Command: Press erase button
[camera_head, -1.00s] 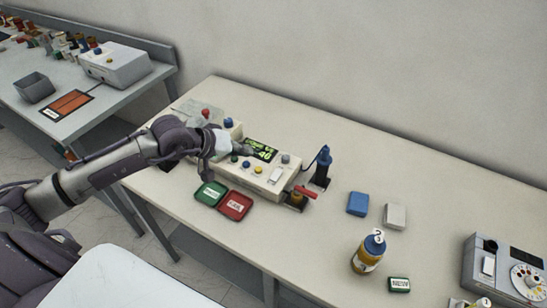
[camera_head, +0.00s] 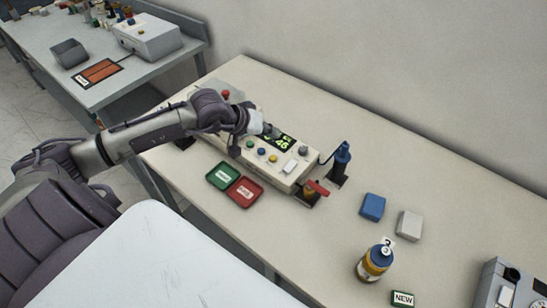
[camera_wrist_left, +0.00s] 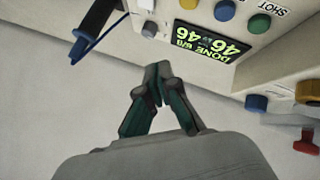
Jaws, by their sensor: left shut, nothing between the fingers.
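A cream control box (camera_head: 277,178) stands on the bench with a lit display (camera_head: 281,142). Green (camera_head: 250,144), blue (camera_head: 261,152) and yellow (camera_head: 273,159) buttons sit along its front; no erase label is legible. My left gripper (camera_head: 269,131) is shut and empty at the display's upper-left edge. In the left wrist view its fingertips (camera_wrist_left: 158,72) meet below the box, whose display (camera_wrist_left: 211,39) reads upside down. Blue (camera_wrist_left: 225,10) and green (camera_wrist_left: 259,23) buttons are at the top, by a "SHOT" label. I cannot tell whether the fingertips touch the box. My right gripper is out of view.
Green (camera_head: 223,175) and red (camera_head: 244,192) trays lie in front of the box. A blue-handled tool (camera_head: 341,160) and a red-handled lever (camera_head: 317,188) stand at its right. Blue (camera_head: 373,207) and grey (camera_head: 409,225) blocks and a bottle (camera_head: 375,263) are further right.

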